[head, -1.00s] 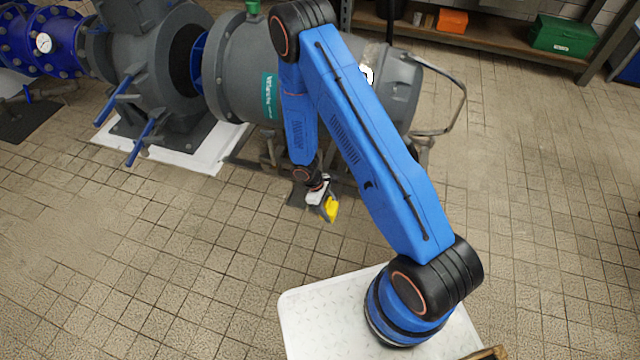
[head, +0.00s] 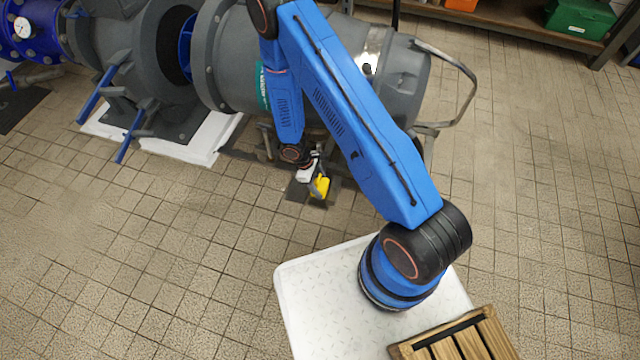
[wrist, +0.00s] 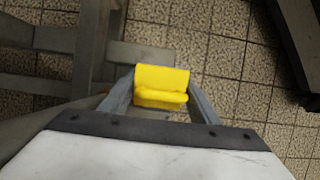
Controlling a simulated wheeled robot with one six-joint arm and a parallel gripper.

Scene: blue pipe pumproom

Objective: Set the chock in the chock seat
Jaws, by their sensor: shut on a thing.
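The yellow chock (head: 322,187) is between the fingers of my gripper (wrist: 161,92), which is shut on it. In the wrist view the chock (wrist: 161,84) shows a stepped yellow face between the two grey fingers. In the head view it hangs in front of the grey pump body, over or close to a dark flat plate (head: 298,193) on the floor. I cannot tell for sure whether this plate belongs to the chock seat. The gap between chock and plate is also unclear. In the wrist view a grey flat piece (wrist: 140,53) lies behind the chock.
The large grey pump body (head: 325,70) stands just behind my gripper, with a bent metal handle (head: 472,85) at its right. Blue-handled levers (head: 95,95) stick out at the left. A slatted wooden crate (head: 455,340) is at bottom right.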

